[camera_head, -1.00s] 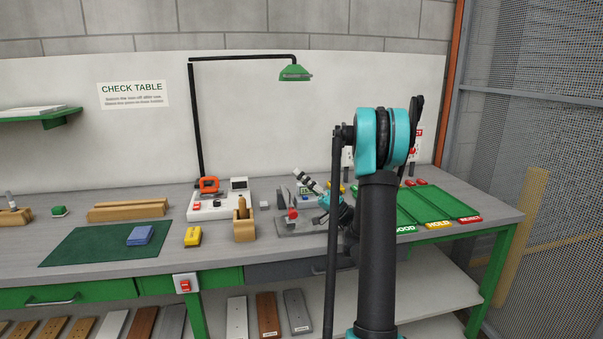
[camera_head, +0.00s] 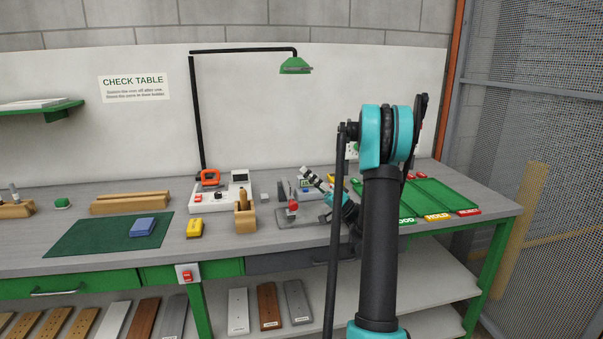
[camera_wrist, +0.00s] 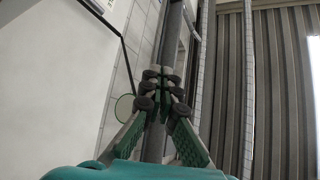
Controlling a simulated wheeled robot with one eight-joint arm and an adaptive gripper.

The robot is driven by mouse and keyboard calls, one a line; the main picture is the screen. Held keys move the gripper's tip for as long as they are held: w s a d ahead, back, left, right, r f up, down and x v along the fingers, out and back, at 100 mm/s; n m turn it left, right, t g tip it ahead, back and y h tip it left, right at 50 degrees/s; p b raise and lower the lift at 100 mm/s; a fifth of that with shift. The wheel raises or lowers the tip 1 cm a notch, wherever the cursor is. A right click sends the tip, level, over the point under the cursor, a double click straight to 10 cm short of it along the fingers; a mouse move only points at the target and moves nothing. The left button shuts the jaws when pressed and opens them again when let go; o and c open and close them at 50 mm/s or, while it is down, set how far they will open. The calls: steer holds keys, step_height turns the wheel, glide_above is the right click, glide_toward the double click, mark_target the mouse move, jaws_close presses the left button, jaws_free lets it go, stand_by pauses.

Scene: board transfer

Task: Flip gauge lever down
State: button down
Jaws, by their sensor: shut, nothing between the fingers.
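The gauge (camera_head: 288,219) is a small grey fixture on the table, left of my wrist. A red knob (camera_head: 293,205) shows low on its front, and a dark grey upright part (camera_head: 283,189) stands behind. I cannot tell the lever's exact angle. My gripper (camera_head: 304,170) is small in the head view, angled up and left, just above and right of the red knob and apart from it. In the wrist view my gripper (camera_wrist: 160,76) is shut with its fingertips together and empty. The gauge is not in the wrist view.
A wooden holder (camera_head: 245,218) and a yellow block (camera_head: 194,228) stand left of the gauge. A white device (camera_head: 222,199) sits behind them. Green trays (camera_head: 445,196) lie at the right, partly behind my arm. A lamp (camera_head: 295,66) hangs above.

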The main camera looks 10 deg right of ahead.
steer(key=s+d, duration=0.5)
steer(key=d, duration=0.4)
steer(key=shift+s+d, duration=0.15)
steer(key=shift+d, duration=0.15)
